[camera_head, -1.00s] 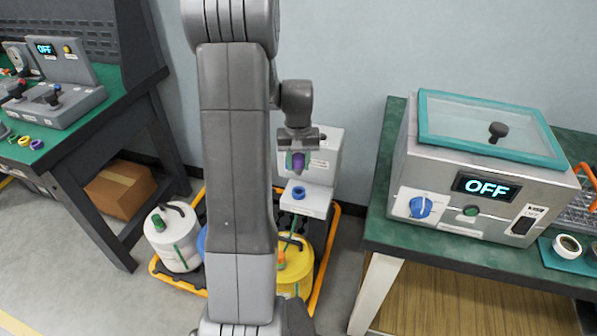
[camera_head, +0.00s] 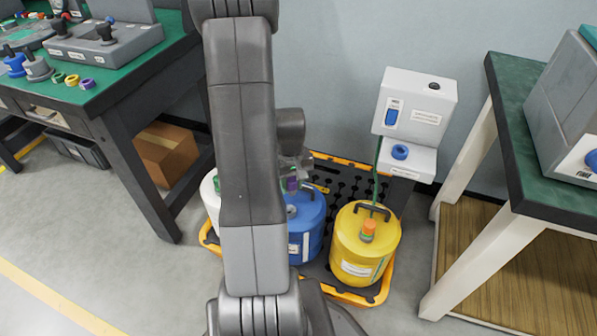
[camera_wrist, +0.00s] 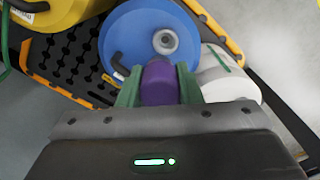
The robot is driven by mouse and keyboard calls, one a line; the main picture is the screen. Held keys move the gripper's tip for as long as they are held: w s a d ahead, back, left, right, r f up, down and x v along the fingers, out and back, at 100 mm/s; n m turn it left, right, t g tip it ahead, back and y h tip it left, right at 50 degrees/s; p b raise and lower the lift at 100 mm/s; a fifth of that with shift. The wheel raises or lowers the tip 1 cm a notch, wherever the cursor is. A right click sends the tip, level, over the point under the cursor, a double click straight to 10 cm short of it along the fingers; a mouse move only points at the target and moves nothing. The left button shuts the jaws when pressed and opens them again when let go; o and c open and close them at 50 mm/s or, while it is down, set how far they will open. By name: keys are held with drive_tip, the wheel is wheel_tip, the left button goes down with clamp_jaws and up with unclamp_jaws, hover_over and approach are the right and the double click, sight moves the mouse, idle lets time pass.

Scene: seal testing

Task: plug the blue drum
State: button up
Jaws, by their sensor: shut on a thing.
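The blue drum (camera_head: 312,232) stands on the black pallet, partly hidden by my arm in the head view. Its open grey-rimmed hole (camera_wrist: 165,41) shows in the wrist view, with a dark handle on the lid at the left. My gripper (camera_wrist: 158,78) has green fingers and is shut on a purple plug (camera_wrist: 160,88). In the head view the gripper (camera_head: 291,181) and plug are above the blue drum's top. In the wrist view the plug sits just below the hole in the picture, apart from it as far as I can tell.
The yellow drum (camera_head: 361,252) with an orange plug stands to the right. A white drum (camera_head: 211,192) is mostly hidden at the left. The orange-edged black pallet (camera_head: 345,180) holds the drums. A white dispenser (camera_head: 416,112) stands behind. Green-topped benches flank the floor.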

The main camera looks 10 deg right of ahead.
drive_tip(key=shift+a+f, duration=0.45)
drive_tip(key=shift+a, duration=0.05)
drive_tip(key=shift+f+b, duration=2.2)
drive_tip(key=shift+f, duration=0.5)
drive_tip(key=shift+f+b, duration=1.05)
drive_tip(key=shift+f, duration=0.35)
drive_tip(key=o, duration=1.1)
wheel_tip(320, 180, up, 14)
drive_tip(key=p, duration=0.5)
drive_tip(key=shift+f, duration=0.2)
